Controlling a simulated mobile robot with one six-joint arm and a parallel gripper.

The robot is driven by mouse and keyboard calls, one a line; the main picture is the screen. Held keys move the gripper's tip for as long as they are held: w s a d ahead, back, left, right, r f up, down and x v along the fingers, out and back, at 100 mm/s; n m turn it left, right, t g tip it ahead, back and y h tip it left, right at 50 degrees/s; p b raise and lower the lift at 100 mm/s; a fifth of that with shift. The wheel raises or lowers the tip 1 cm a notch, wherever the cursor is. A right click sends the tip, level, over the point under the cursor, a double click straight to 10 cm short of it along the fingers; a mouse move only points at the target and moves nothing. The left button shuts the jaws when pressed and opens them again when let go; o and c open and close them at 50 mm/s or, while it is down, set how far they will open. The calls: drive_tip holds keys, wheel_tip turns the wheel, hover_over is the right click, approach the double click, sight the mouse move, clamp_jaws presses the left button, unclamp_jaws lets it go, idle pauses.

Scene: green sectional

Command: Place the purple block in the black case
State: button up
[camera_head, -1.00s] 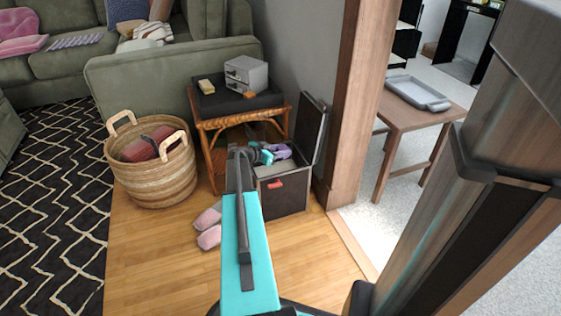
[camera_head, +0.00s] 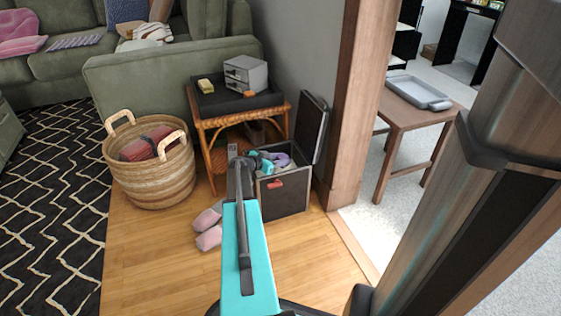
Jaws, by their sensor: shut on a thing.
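The black case (camera_head: 293,200) stands on the wood floor beside the wicker table, with its lid (camera_head: 313,128) raised at the right. A red patch is on its front. My gripper (camera_head: 276,161) is at the case's opening, reaching in from the left. It is shut on the purple block (camera_head: 282,158), which shows small and partly hidden by the gripper. The block is at or just inside the opening. I cannot tell whether it touches the case's inside.
A wicker table (camera_head: 202,125) holding a black tray (camera_head: 207,104) stands behind. A woven basket (camera_head: 150,185) is at the left. Pink slippers (camera_head: 208,238) lie on the floor left of my arm. A wooden door frame (camera_head: 350,120) is close at the right.

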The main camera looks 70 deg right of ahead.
drive_tip(key=shift+f+b, duration=0.6)
drive_tip(key=shift+b, duration=0.2)
drive_tip(key=o, duration=1)
drive_tip(key=shift+f, duration=0.1)
drive_tip(key=shift+r+p, duration=0.3)
drive_tip(key=shift+p, duration=0.15)
drive_tip(key=shift+r+p, duration=0.3)
drive_tip(key=shift+p, duration=0.3)
drive_tip(key=p+v, duration=0.1)
drive_tip(key=v, duration=0.5)
drive_tip(key=p+v, duration=0.2)
drive_tip(key=v, duration=0.4)
drive_tip(key=shift+r, duration=0.25)
drive_tip(key=shift+w, duration=0.1)
